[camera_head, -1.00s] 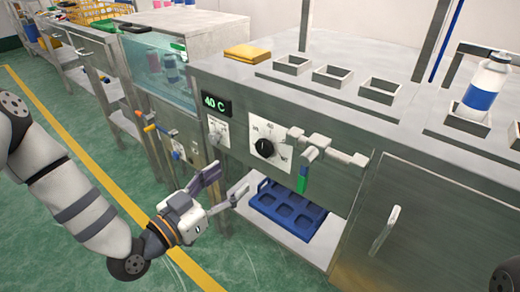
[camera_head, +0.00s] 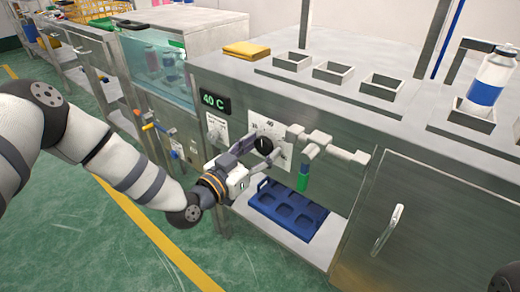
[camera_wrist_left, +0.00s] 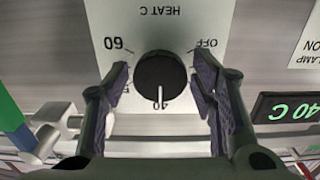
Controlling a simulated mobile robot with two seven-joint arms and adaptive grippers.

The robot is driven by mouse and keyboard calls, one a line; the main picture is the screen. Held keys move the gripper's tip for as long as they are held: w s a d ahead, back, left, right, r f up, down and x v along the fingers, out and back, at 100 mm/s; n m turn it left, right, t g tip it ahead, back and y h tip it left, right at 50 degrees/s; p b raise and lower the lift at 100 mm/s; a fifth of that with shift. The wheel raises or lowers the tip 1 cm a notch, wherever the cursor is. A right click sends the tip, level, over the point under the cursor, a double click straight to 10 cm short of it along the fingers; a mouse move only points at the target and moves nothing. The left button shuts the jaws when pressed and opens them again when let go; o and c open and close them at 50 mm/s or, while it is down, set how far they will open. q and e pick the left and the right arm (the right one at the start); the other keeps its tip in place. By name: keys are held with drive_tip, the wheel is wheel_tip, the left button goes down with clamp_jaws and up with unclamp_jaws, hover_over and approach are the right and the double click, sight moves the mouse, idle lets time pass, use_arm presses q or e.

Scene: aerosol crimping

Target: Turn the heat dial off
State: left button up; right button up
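The heat dial is a black round knob (camera_head: 264,146) on a white plate on the machine's front. In the left wrist view the knob (camera_wrist_left: 161,79) shows large, with its white pointer line toward the 40 mark. OFF and 60 are printed on either side of it. My left gripper (camera_head: 254,143) is at the dial. In the wrist view its two fingers (camera_wrist_left: 161,88) stand open, one on each side of the knob, with gaps between. A green display (camera_head: 215,102) reads 40 C. My right gripper is not seen.
A metal valve lever with a green grip (camera_head: 303,178) sits just right of the dial. A blue tray (camera_head: 288,209) lies on the shelf below. A bottle with a blue band (camera_head: 487,88) stands on the machine top at right.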

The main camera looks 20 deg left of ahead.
use_arm(q)
drive_tip(key=c, duration=0.7)
drive_tip(key=shift+n, duration=0.3)
drive_tip(key=n, duration=0.5)
drive_tip(key=n+b, duration=0.1)
drive_tip(key=n, duration=0.4)
drive_tip(key=shift+d+n, duration=0.1)
drive_tip(key=shift+n, duration=0.3)
drive_tip(key=n+b, duration=0.2)
drive_tip(key=n, duration=0.4)
drive_tip(key=shift+s+b, duration=0.1)
drive_tip(key=shift+b, duration=0.2)
drive_tip(key=n+b, duration=0.1)
drive_tip(key=n, duration=0.2)
drive_tip(key=shift+r+n+b, duration=0.1)
drive_tip(key=shift+n+b, duration=0.8)
drive_tip(key=shift+n, duration=0.7)
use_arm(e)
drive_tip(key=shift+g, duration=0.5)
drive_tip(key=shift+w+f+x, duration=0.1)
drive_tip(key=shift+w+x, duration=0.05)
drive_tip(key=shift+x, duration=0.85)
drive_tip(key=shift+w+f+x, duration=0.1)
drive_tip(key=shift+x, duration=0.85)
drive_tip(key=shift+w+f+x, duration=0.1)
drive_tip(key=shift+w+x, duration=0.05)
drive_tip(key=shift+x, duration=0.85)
use_arm(q)
drive_tip(key=shift+n, duration=0.3)
